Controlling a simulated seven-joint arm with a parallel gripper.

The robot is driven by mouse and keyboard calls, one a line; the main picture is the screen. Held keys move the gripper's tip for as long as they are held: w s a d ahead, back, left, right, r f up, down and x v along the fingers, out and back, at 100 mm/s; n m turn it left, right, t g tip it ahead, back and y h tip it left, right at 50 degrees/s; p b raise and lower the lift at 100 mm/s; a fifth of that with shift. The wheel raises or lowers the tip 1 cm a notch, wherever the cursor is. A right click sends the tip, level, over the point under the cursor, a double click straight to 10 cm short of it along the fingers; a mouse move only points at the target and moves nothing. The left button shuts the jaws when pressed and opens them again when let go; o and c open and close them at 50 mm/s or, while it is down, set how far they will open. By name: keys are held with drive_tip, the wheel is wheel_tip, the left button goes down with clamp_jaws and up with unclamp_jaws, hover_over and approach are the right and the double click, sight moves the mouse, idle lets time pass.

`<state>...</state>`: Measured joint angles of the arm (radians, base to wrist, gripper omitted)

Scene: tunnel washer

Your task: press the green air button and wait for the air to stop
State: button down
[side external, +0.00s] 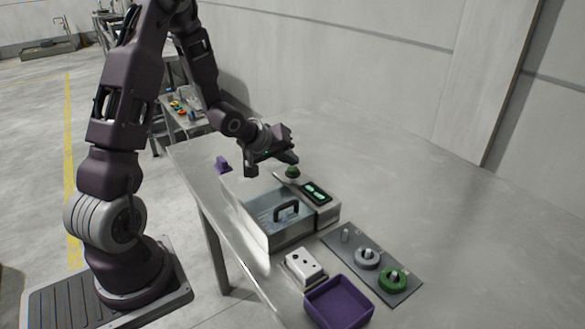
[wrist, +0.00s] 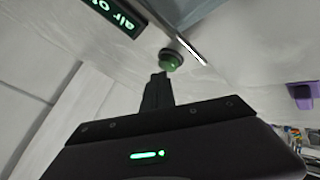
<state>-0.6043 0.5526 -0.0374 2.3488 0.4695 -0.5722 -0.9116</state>
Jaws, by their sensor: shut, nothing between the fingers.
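The green air button (side external: 292,171) is a domed knob at the far end of the washer's control panel (side external: 325,208). The green button also shows in the wrist view (wrist: 171,62), just beyond my fingertips. My gripper (side external: 295,160) is shut and empty, its tips very close to the button; I cannot tell whether they touch it. A lit green display (wrist: 115,14) in the wrist view starts with "air o"; the rest is cut off. The washer tank (side external: 262,225) has a clear lid with a dark handle (side external: 287,210).
A white block with holes (side external: 303,268), a purple tray (side external: 340,301) and a grey board (side external: 402,288) with a grey ring (side external: 367,258) and green ring (side external: 392,280) lie nearer the camera. A purple object (side external: 222,165) stands left. The table's right side is clear.

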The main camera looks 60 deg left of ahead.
sight(290, 169)
drive_tip(key=shift+f, duration=0.55)
idle(0.6)
drive_tip(key=shift+r, duration=0.95)
drive_tip(key=shift+r, duration=2.55)
